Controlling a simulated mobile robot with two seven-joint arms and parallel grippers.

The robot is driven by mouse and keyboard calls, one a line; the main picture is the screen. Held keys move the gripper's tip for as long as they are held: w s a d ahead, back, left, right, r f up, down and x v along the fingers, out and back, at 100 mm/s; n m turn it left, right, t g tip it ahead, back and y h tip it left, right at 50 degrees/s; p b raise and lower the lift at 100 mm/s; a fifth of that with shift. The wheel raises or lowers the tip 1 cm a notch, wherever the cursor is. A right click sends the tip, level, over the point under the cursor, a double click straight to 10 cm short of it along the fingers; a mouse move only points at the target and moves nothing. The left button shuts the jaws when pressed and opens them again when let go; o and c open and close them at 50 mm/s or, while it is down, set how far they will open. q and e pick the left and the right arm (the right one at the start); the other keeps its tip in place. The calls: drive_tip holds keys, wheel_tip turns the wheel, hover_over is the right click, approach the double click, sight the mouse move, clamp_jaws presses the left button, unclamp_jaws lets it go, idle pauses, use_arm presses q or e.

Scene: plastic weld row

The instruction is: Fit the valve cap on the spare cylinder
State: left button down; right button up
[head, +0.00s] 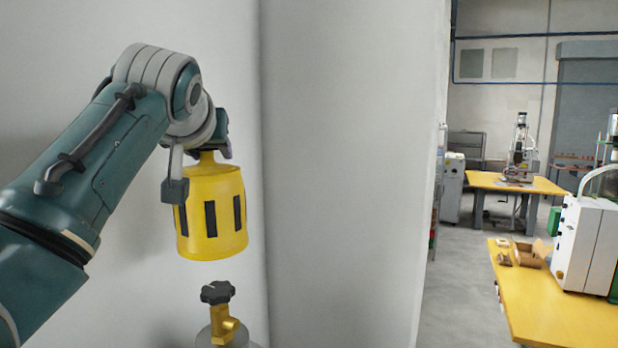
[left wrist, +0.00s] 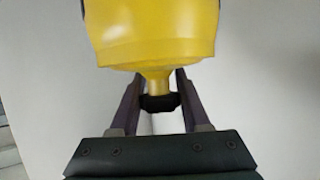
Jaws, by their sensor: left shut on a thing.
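The yellow valve cap (head: 226,222) with dark slots hangs upright in the head view, above the spare cylinder. My left gripper (head: 206,152) is shut on the narrow neck at the cap's top. In the left wrist view the cap (left wrist: 150,32) fills the upper middle, its neck between the two fingers of my left gripper (left wrist: 158,100). The spare cylinder (head: 226,334) shows only its grey top, at the bottom edge of the head view. Its brass valve (head: 219,318) and black handwheel (head: 217,292) stand just below the cap, with a gap between. My right gripper is out of view.
A pale wall (head: 350,150) stands close behind the cylinder and cap, with a corner just right of them. Farther right, beyond the wall's edge, are a yellow table (head: 540,310) with a white machine (head: 588,240), another yellow table (head: 490,181) and open grey floor.

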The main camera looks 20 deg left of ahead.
use_arm(q)
drive_tip(key=shift+a+b, duration=0.1)
drive_tip(key=shift+b, duration=0.2)
wheel_tip(320, 180, down, 18)
drive_tip(key=b, duration=1.4)
drive_tip(key=shift+f, duration=0.2)
drive_tip(key=shift+f+b, duration=0.35)
drive_tip(key=shift+f, duration=0.05)
idle(0.7)
drive_tip(key=shift+c, duration=1.5)
unclamp_jaws()
